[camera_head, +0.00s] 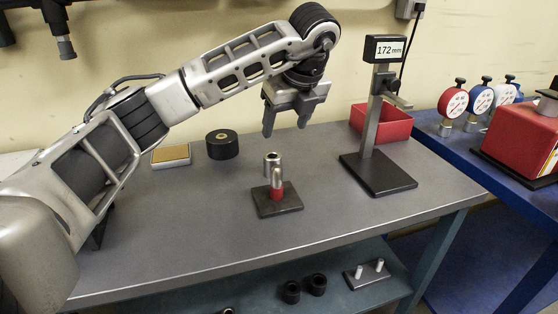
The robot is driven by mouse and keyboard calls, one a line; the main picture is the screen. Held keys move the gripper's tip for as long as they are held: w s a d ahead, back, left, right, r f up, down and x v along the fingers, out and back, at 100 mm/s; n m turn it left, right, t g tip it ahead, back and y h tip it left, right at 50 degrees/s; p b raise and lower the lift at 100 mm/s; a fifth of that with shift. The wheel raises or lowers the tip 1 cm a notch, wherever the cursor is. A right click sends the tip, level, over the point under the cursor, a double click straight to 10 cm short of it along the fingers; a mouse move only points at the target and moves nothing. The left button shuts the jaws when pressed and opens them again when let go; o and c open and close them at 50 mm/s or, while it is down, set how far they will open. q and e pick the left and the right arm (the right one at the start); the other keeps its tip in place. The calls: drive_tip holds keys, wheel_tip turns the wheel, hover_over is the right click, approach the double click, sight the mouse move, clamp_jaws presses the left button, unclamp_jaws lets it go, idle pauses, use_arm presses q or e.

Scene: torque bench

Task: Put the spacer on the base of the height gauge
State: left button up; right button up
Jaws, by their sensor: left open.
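The height gauge (372,120) stands at the right of the grey bench, with a display reading 172 mm on an upright column. Its flat black base (378,176) is bare. A short silver hollow cylinder (272,158), which looks like the spacer, stands upright mid-bench, partly hidden by a silver pin with a red collar (277,186) on a dark plate. My left gripper (286,126) is open and empty, pointing down above and slightly behind the silver cylinder, apart from it. My right gripper is out of view.
A black round part (222,145) and a tan-topped block (171,156) sit at the back left. A red bin (384,122) is behind the gauge column. Several dial tools stand on the blue bench (454,141) at right. The front of the grey bench is clear.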

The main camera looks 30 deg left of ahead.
sight(274, 156)
use_arm(q)
drive_tip(key=x, duration=0.6)
drive_tip(key=shift+a+f, duration=0.15)
drive_tip(key=shift+f, duration=0.25)
drive_tip(key=shift+p+x, duration=0.45)
drive_tip(key=shift+x, duration=0.4)
drive_tip(key=x, duration=0.4)
drive_tip(key=shift+a+p, duration=0.3)
drive_tip(key=shift+p, duration=0.05)
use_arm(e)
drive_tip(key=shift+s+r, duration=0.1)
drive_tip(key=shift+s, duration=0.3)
use_arm(q)
drive_tip(key=shift+c, duration=0.3)
clamp_jaws()
drive_tip(key=shift+w+r, duration=0.1)
